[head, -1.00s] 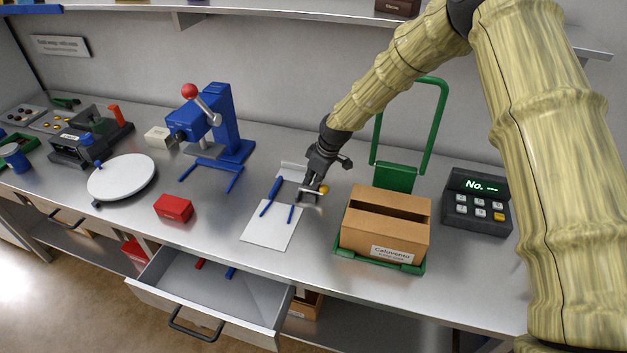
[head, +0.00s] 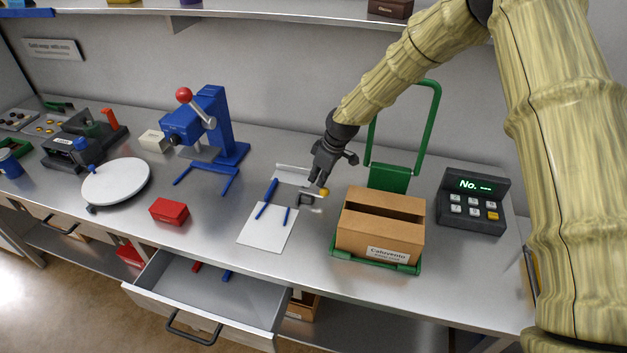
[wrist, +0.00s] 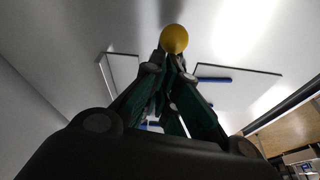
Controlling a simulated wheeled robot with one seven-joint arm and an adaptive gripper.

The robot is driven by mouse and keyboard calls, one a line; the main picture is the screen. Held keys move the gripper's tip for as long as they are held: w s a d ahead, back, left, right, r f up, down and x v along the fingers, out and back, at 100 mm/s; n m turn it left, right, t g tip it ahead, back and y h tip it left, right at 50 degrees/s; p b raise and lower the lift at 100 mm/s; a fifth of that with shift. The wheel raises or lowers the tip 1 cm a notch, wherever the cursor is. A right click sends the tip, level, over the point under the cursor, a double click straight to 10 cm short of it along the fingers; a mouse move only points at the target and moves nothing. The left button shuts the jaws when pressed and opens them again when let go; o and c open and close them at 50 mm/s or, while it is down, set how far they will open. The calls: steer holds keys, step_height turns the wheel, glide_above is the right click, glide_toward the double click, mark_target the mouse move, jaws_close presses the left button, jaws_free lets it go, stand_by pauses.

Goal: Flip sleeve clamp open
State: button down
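The sleeve clamp looks like the small fixture with a pale lever (head: 313,194) ending in a yellow ball knob (head: 324,192), at the right side of a white sheet (head: 267,228) with blue bars. My gripper (head: 319,184) points down right at the knob. In the wrist view the yellow knob (wrist: 174,38) is just beyond my fingertips (wrist: 168,64), which are drawn close together. They look in contact with the knob or very near it; I cannot tell whether the lever stem is between them. The clamp's base is partly hidden by my fingers.
A cardboard box (head: 380,233) in a green frame with a tall handle (head: 432,125) stands close on the right. A keypad device (head: 473,205) is beyond it. A blue press (head: 215,125), red box (head: 169,210) and white turntable (head: 116,180) are left. A drawer (head: 215,300) hangs open below.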

steer(key=v, duration=0.2)
steer(key=p+v, duration=0.1)
steer(key=v, duration=0.1)
steer(key=p+v, duration=0.1)
steer(key=v, duration=0.1)
steer(key=shift+s, duration=0.3)
steer(key=shift+d+r+p, duration=0.1)
steer(key=shift+r+p, duration=0.2)
steer(key=shift+r, duration=0.4)
